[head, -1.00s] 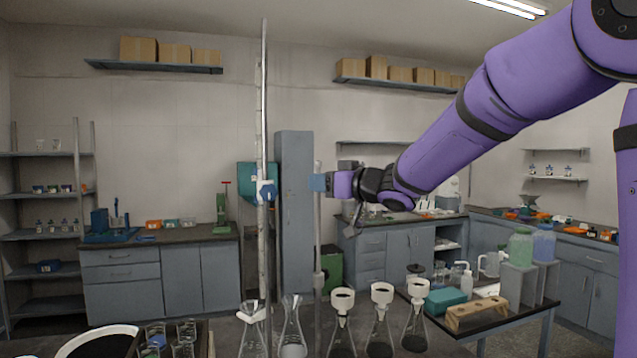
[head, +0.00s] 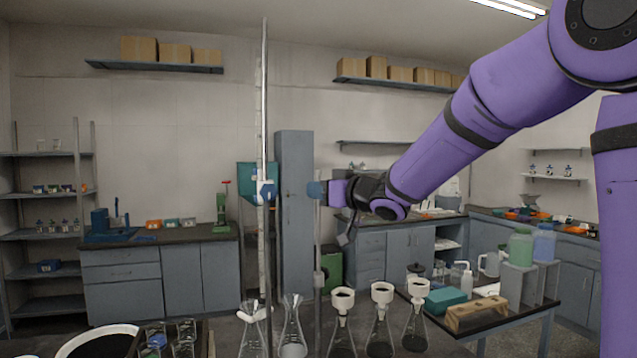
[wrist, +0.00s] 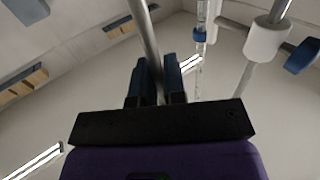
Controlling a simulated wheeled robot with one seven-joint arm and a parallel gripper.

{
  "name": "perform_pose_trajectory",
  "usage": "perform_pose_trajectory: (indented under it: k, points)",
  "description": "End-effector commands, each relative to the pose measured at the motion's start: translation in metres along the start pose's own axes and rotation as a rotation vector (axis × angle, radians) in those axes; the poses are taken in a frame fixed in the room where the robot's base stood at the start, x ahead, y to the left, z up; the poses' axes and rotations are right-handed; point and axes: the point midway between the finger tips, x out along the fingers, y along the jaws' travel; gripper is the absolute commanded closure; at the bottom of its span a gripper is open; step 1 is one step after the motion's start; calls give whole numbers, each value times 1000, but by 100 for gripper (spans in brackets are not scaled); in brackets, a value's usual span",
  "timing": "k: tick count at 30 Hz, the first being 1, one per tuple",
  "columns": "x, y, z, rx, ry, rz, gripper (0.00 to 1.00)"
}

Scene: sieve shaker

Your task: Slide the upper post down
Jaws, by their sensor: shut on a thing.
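The upper post (head: 318,235) is a thin grey vertical rod in the middle of the head view. It goes down to a collar (head: 319,276) on a thicker lower post (head: 318,315). My gripper (head: 318,189) is shut on the upper post near its top, with only a short end showing above the fingers. In the wrist view the upper post (wrist: 145,35) runs up from between the two dark blue fingers (wrist: 157,82). The fingers hide the gripped part.
A tall stand with a glass burette (head: 261,110) and a white-and-blue clamp (head: 264,192) stands just left of the post. Flasks (head: 292,330), some with white funnels (head: 382,292), crowd the bench around its foot. A side table (head: 500,318) holds bottles and a wooden rack.

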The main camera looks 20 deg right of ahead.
Motion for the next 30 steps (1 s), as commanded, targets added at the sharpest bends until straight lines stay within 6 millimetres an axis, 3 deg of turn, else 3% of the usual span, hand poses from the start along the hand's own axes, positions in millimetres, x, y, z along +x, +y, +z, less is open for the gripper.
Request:
perform_pose_trajectory:
  k: [1, 6, 12, 23, 24, 27, 30]
  points:
    - [0, 0, 18, 8, -9, 0, 100]
    - [0, 0, 67, 8, -10, 0, 100]
    - [-1, 0, 101, 4, -6, 1, 100]
    - [-1, 0, 109, 3, -10, 2, 100]
    - [-1, 0, 109, 3, -11, 2, 84]
    - [-1, 0, 108, 2, -9, 2, 65]
    - [-1, 0, 107, 2, -8, 2, 65]
